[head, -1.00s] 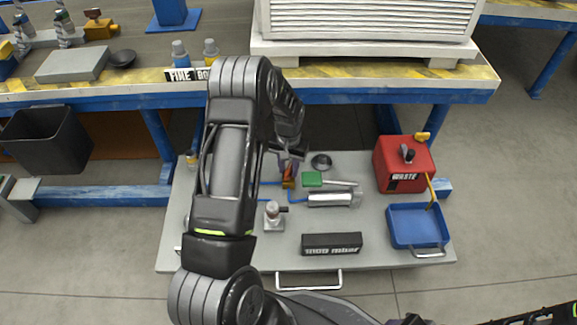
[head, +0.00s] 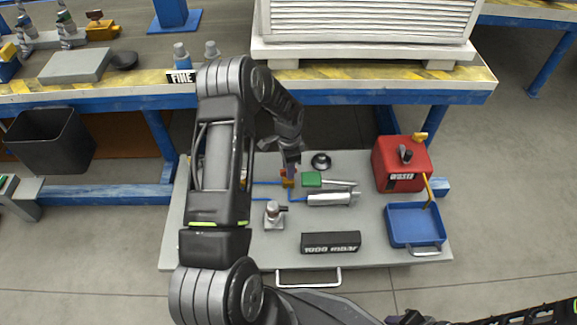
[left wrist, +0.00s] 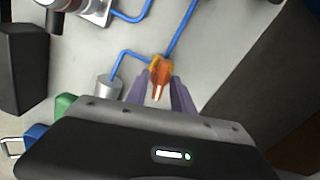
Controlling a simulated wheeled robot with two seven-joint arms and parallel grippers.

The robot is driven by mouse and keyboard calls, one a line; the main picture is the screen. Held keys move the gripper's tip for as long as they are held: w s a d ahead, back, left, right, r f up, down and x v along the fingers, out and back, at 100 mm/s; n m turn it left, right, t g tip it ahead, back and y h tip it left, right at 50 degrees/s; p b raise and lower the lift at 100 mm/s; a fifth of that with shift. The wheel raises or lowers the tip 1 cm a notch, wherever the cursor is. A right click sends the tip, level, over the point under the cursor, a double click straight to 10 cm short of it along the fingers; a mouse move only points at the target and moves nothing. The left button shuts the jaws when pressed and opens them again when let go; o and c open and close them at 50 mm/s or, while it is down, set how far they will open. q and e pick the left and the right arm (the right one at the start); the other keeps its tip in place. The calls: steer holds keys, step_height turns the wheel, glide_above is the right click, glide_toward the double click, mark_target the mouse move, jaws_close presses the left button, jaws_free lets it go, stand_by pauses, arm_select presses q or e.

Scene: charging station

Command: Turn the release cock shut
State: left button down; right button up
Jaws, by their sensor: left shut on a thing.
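The release cock (head: 288,183) is a small yellow-orange valve with a red-orange handle, on the blue tubing of the grey board. In the left wrist view the cock (left wrist: 161,68) is just ahead of my fingers, and its handle points back between them. My left gripper (head: 290,167) reaches down from above and is shut on the handle. In the left wrist view the purple-grey fingers (left wrist: 160,93) flank the handle. The arm covers the board's left part in the head view. I do not see my right gripper.
A green-handled tool (head: 312,179) and a silver cylinder (head: 331,199) lie right of the cock. A small silver fitting (head: 274,214) stands in front. Further right are a red waste can (head: 402,165) and a blue tray (head: 415,226). A black 1000 mbar block (head: 331,242) sits near the front.

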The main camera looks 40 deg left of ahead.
arm_select(q)
steer(key=shift+m, duration=1.3)
steer(key=c, duration=1.4)
jaws_free()
steer(key=shift+c, duration=0.2)
steer(key=shift+r+p, duration=1.55)
steer(key=shift+r, duration=2.35)
